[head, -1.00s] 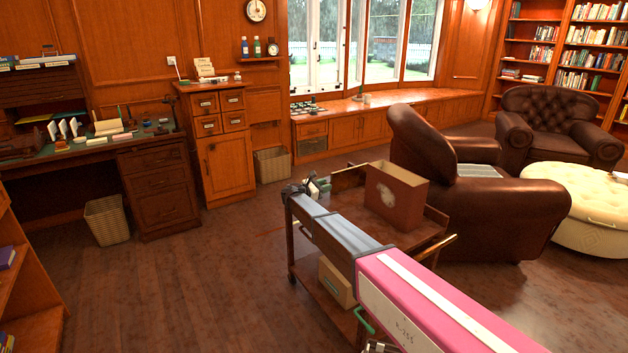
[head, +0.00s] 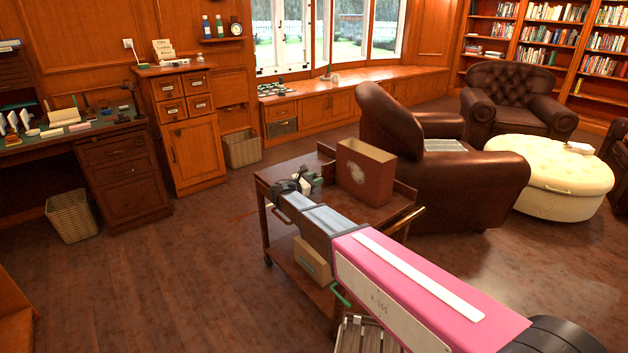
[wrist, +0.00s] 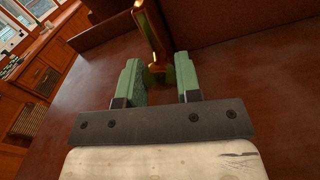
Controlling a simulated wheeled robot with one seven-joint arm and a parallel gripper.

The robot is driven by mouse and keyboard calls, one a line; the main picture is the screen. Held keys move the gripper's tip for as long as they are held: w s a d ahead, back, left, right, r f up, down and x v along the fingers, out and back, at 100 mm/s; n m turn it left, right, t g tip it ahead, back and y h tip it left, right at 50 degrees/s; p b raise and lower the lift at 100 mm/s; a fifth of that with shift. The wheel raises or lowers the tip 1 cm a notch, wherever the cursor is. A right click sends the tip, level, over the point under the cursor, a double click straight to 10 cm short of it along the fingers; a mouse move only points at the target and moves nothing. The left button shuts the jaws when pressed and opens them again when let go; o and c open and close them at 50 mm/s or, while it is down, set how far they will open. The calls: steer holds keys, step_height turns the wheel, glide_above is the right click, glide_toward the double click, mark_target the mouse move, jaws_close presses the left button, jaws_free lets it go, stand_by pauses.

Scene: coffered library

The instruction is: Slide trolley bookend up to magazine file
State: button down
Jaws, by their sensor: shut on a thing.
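The trolley (head: 408,212) is a dark wooden two-shelf cart standing in front of the leather armchair. The magazine file (head: 367,174), a brown open-topped box with a pale patch on its side, stands upright on the top shelf. My gripper (head: 312,181) is low over the top shelf, left of the file. In the wrist view my green fingers (wrist: 160,80) are shut on the bookend (wrist: 151,32), a narrow upright brass-coloured piece. Its base is partly hidden between the fingers. A dark reddish face rises just beyond it; I cannot tell whether it is the file or whether they touch.
A cardboard box (head: 313,260) sits on the trolley's lower shelf. A raised rail (wrist: 95,33) edges the top shelf in the wrist view. The armchair (head: 450,180) stands close behind the trolley. Floor to the left is clear up to the wicker basket (head: 72,215).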

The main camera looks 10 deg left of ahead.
steer(key=c, duration=0.8)
jaws_free()
steer(key=shift+a, duration=0.1)
steer(key=v, duration=1)
steer(key=shift+s+a, duration=0.15)
steer(key=shift+s, duration=0.15)
steer(key=shift+a, duration=0.1)
